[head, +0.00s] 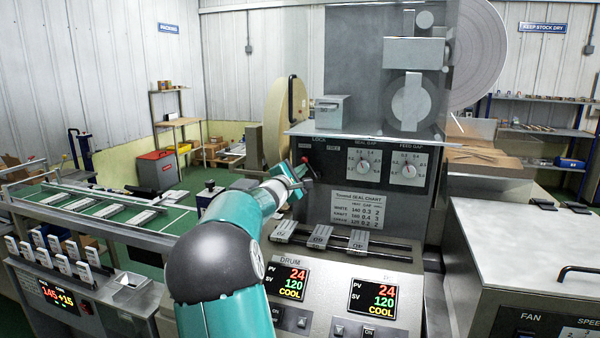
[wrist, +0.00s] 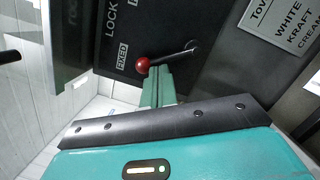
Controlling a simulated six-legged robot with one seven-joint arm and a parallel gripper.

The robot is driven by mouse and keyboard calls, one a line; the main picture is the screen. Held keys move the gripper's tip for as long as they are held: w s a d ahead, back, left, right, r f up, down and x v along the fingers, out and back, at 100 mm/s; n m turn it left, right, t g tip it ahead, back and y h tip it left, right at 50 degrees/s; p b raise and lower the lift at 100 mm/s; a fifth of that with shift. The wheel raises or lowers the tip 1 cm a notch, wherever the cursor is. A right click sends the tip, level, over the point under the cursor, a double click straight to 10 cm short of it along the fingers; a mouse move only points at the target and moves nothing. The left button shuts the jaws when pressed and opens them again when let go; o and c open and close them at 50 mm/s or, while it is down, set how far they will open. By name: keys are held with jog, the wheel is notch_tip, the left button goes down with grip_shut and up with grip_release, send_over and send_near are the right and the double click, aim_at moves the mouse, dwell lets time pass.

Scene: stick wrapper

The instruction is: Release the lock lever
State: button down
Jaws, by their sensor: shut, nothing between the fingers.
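The lock lever (wrist: 172,56) is a dark metal arm with a red ball knob on a black panel. In the wrist view the knob (wrist: 142,65) lies by the FIXED label (wrist: 122,54), under the word LOCK. The red knob also shows in the head view (head: 304,160), at the left of the control panel. My gripper (wrist: 156,72) is shut and empty, its green fingertips right at the knob's side. I cannot tell whether they touch it. In the head view my gripper (head: 298,172) reaches up to the lever, partly hiding it.
Two gap dials, SEAL GAP (head: 367,163) and FEED GAP (head: 409,167), sit right of the lever. A rail with several sliders (head: 345,244) and two temperature displays lie below. A conveyor (head: 100,208) runs at left.

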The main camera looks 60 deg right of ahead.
jog(key=shift+s+r+m, duration=0.1)
jog(key=shift+r+m, duration=0.1)
jog(key=shift+m, duration=0.2)
jog(key=m, duration=0.2)
jog(key=s+r+m, duration=0.1)
jog(key=m, duration=0.1)
jog(key=s+m+y, duration=0.1)
jog(key=shift+d+r+m, duration=0.15)
jog(key=shift+r+m, duration=0.1)
jog(key=shift+m, duration=0.15)
jog(key=s+m, duration=0.1)
jog(key=m, duration=0.1)
jog(key=m+y, duration=0.1)
jog(key=s+m, duration=0.1)
jog(key=m, duration=0.1)
jog(key=shift+s+d+r+m, duration=0.15)
jog(key=shift+s+d+m, duration=0.05)
jog(key=shift+s+m, duration=0.1)
jog(key=shift+w, duration=0.1)
